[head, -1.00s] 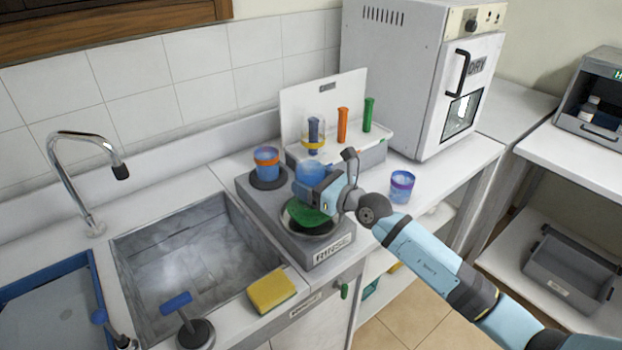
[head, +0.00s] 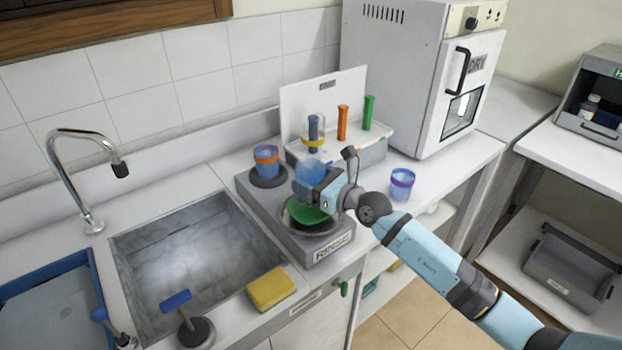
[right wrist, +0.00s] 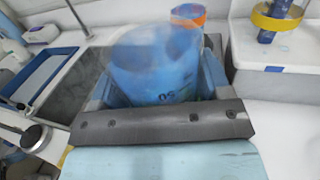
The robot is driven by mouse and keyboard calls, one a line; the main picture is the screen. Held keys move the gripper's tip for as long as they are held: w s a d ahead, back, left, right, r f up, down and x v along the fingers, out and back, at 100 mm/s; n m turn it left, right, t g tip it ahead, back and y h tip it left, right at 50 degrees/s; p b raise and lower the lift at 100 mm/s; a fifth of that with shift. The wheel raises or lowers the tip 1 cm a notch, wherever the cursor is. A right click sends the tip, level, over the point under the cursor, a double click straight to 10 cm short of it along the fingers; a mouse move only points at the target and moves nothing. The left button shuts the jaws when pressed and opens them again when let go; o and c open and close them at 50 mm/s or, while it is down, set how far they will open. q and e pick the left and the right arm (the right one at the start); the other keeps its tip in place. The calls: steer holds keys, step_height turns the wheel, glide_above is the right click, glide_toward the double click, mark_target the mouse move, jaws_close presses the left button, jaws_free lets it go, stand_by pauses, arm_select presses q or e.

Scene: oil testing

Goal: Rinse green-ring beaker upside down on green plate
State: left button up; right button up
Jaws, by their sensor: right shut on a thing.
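My right gripper (head: 316,190) is shut on a blue beaker (head: 311,171), held above the front of the grey rinse station. The beaker also shows between the fingers in the right wrist view (right wrist: 150,68). A green part (head: 308,209) shows directly below the gripper, over a round dark plate area (head: 328,228). I cannot tell whether this green part is the beaker's ring or the green plate, as the gripper hides where they meet. My left gripper is not in view.
An orange-ring beaker (head: 266,160) stands on the station's rear plate. A purple-ring beaker (head: 402,184) stands on the counter at right. A rack (head: 375,142) behind holds several coloured pieces. The sink (head: 190,265), sponge (head: 271,289) and drying oven (head: 420,75) are nearby.

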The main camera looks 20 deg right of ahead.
mark_target(311, 164)
steer(key=shift+f+b, duration=0.5)
steer(key=shift+f, duration=0.3)
stand_by(0.8)
stand_by(0.8)
step_height(311, 164, up, 7)
steer(key=p, duration=0.6)
steer(key=shift+f+p, duration=0.15)
steer(key=shift+p, duration=0.25)
